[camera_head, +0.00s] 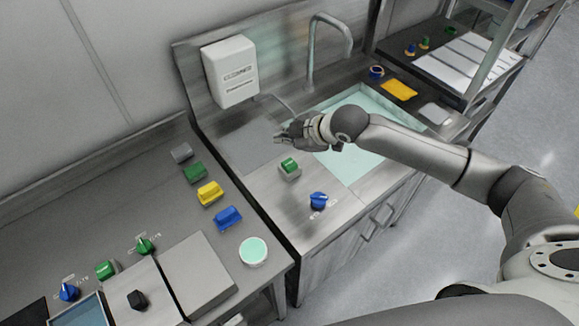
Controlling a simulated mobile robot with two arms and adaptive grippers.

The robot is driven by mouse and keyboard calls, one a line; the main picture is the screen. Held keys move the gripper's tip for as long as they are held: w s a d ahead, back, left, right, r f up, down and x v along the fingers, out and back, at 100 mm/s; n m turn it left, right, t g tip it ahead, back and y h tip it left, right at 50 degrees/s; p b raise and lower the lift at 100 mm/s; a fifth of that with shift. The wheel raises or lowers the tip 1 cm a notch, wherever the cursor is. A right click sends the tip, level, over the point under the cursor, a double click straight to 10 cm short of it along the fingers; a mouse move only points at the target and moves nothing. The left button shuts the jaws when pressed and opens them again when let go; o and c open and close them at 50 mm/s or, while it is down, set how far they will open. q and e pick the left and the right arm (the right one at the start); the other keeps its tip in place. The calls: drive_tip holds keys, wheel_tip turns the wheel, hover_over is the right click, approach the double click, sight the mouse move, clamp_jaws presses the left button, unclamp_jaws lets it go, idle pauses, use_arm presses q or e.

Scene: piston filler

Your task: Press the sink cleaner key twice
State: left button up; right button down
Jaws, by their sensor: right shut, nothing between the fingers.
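A green key (289,165) on a small grey base sits on the steel counter in front of the sink (352,165); I cannot read a label on it. A blue knob (318,200) sits to its right, nearer the counter's front edge. My right gripper (279,135) is shut and empty. It points left over the counter, behind the green key in the picture and apart from it. A white wall box (230,72) with unreadable print hangs behind the counter. My left gripper is out of view.
A curved tap (325,45) rises behind the sink. Grey, green, yellow and blue blocks line the left counter (130,190), with a round pale-green-topped dish (253,251) near its corner. A yellow sponge-like piece (399,90) lies beyond the sink. My right forearm spans the basin.

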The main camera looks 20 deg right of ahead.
drive_tip(key=b, duration=0.4)
hover_over(287, 166)
wheel_tip(287, 166, down, 5)
drive_tip(key=shift+w+r, duration=0.1)
drive_tip(key=shift+r, duration=0.1)
drive_tip(key=shift+f, duration=0.9)
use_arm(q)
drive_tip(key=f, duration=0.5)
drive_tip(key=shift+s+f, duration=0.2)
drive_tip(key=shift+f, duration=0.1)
use_arm(e)
drive_tip(key=shift+f, duration=0.2)
drive_tip(key=shift+f, duration=0.25)
use_arm(q)
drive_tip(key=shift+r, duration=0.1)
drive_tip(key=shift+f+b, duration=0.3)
drive_tip(key=shift+b, duration=0.15)
use_arm(e)
drive_tip(key=shift+f, duration=0.9)
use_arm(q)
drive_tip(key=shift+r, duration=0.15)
use_arm(e)
drive_tip(key=shift+r, duration=0.15)
use_arm(q)
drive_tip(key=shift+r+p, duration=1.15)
drive_tip(key=shift+p, duration=0.2)
use_arm(e)
drive_tip(key=shift+r, duration=1.15)
